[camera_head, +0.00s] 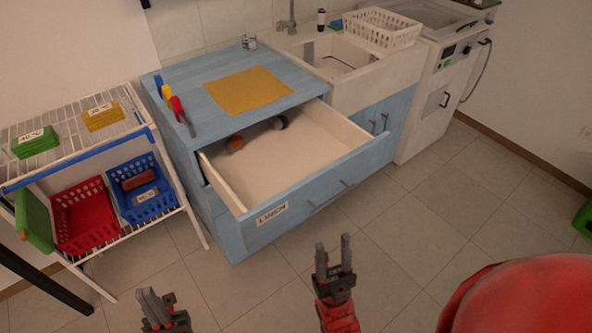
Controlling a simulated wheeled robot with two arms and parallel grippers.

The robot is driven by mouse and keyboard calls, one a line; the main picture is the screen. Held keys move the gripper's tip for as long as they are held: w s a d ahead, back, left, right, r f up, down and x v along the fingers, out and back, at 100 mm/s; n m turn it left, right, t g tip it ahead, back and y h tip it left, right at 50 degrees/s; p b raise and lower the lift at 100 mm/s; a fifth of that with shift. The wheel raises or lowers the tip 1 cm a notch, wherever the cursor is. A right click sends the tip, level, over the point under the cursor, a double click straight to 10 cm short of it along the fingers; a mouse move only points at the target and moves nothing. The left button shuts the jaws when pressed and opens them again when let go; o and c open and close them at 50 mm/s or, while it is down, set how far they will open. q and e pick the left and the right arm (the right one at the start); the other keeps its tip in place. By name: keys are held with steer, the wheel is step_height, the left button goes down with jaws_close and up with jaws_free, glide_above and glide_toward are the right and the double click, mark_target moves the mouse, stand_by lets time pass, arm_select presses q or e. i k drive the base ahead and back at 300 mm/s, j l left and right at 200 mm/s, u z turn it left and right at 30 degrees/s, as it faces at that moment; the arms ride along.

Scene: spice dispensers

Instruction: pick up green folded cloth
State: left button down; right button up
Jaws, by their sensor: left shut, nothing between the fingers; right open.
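The green folded cloth (36,143) lies on the top wire shelf of the white rack at the left, with a small white label on it. My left gripper (149,296) is at the bottom of the view, below and to the right of the rack; it is shut and empty. My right gripper (333,250) is open and empty, in front of the open drawer. Both grippers are well apart from the green cloth.
The rack (140,132) also holds a yellow folded cloth (103,116), a red basket (83,214) and a blue basket (143,190). An open drawer (315,204) juts from the blue cabinet. A large red rounded object (530,295) fills the lower right. Floor between is clear.

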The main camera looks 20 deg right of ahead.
mark_target(38, 142)
steer(key=i+j, duration=0.1)
steer(key=j, duration=0.35)
steer(key=j+u, duration=0.15)
steer(key=j, duration=0.3)
steer(key=i+j, duration=0.15)
steer(key=j, duration=0.3)
steer(key=i+j+u, duration=0.1)
steer(key=j, duration=0.35)
steer(key=i+j, duration=0.15)
steer(key=j, duration=0.3)
steer(key=i+j+u, duration=0.15)
steer(key=j, duration=0.25)
steer(key=i+j, duration=0.1)
steer(key=j, duration=0.35)
steer(key=i+j+u, duration=0.1)
steer(key=j, duration=0.3)
steer(key=i, duration=0.55)
